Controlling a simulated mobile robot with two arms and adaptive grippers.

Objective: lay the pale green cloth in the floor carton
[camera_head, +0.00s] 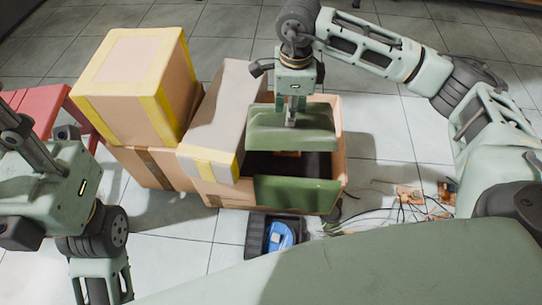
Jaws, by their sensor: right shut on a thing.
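The pale green cloth (275,133) is a flat, soft-looking piece with drooping edges, raised over the back part of the open floor carton (341,150). My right gripper (291,121) points down from above and is shut on the middle of the cloth. A darker green panel (297,194) lies across the carton's front side; I cannot tell whether it is cloth or part of the carton. The carton's inside is dark and partly hidden by the cloth. My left gripper (66,134) is at the far left, away from the carton, and its fingers are not clear.
A closed, yellow-taped box (135,75) sits on another carton (150,165) to the left. A grey-topped, yellow-taped piece (222,115) adjoins the open carton. A black tray (256,235) with a blue item (281,237) lies in front. Loose cables (405,205) lie right on the tiled floor.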

